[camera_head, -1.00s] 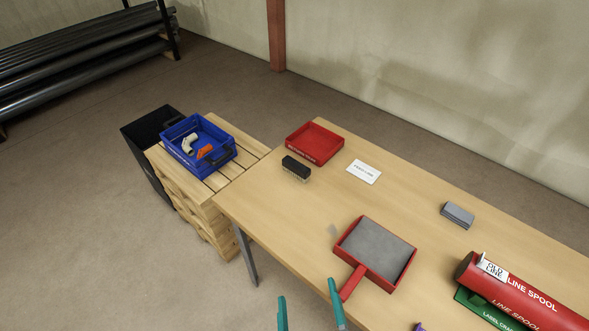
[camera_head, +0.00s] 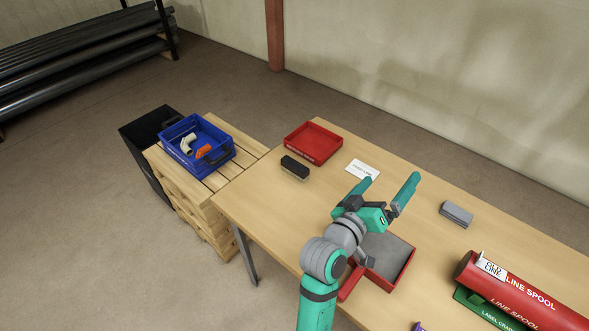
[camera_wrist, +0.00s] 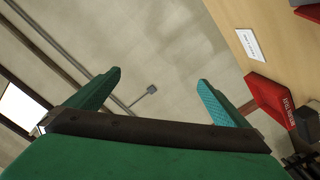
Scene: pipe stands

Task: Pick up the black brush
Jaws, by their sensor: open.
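The black brush (camera_head: 295,167) lies on the wooden table, near the front corner of the red tray. Its black back faces up and pale bristles show below. My gripper (camera_head: 390,184) is open and empty, above the table to the right of the brush and apart from it. In the wrist view my gripper's two teal fingers (camera_wrist: 158,82) are spread with nothing between them. A dark thing at the lower right edge of the wrist view may be the brush, but I cannot tell.
A red tray (camera_head: 314,144) and a white card (camera_head: 362,169) lie close to the brush. A grey block (camera_head: 456,213) and a red spool (camera_head: 523,291) stand right. A blue crate (camera_head: 222,160) sits on pallets at left.

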